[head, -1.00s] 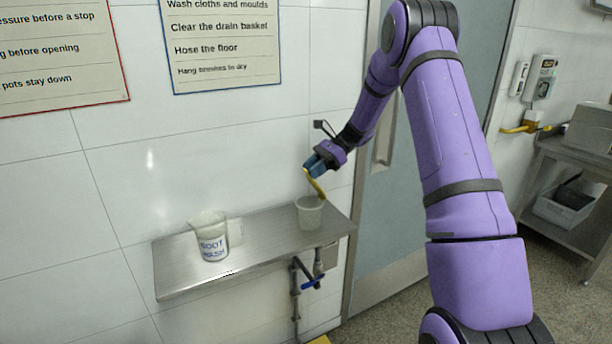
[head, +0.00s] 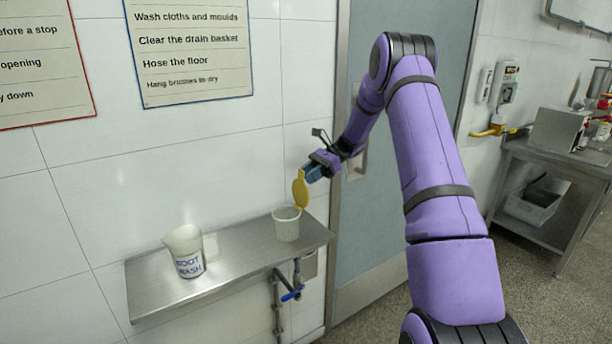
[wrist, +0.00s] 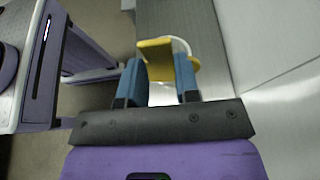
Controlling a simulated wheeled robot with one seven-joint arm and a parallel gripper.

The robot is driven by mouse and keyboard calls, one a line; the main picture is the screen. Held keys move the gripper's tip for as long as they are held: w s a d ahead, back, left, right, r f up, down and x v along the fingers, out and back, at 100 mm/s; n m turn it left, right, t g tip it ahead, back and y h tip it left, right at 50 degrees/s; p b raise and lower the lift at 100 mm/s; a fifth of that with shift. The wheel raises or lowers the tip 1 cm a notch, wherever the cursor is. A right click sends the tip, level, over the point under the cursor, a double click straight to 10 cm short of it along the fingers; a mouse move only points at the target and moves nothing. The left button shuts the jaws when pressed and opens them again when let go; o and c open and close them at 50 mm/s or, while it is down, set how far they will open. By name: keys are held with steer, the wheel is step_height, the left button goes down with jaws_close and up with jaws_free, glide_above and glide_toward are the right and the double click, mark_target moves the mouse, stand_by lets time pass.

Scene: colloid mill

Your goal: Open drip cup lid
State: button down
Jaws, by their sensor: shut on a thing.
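The drip cup (head: 287,226) is a pale grey-white cup standing upright at the right end of the steel wall shelf. Its yellow lid (head: 300,190) stands raised, nearly vertical, above the right side of the rim, and the cup mouth shows open. My gripper (head: 308,173) is at the lid's upper right edge, shut on the lid. In the wrist view the blue fingers (wrist: 159,82) stand either side of the yellow lid (wrist: 158,55), with the cup's pale rim (wrist: 183,47) behind it. The exact contact between fingers and lid is hard to see.
A white tub labelled foot wash (head: 187,253) stands on the steel shelf (head: 235,262) left of the cup. A pipe with a blue valve handle (head: 292,294) is below the shelf. A grey door (head: 400,190) is behind my arm. A steel bench (head: 560,165) stands at the right.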

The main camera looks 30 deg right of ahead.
steer(key=shift+s+d+f, duration=0.1)
steer(key=shift+d+f, duration=0.05)
steer(key=shift+f, duration=0.1)
steer(key=c, duration=0.8)
jaws_free()
steer(key=shift+c, duration=0.2)
steer(key=shift+r, duration=0.1)
steer(key=v, duration=1)
steer(key=shift+d, duration=0.35)
steer(key=shift+r, duration=0.15)
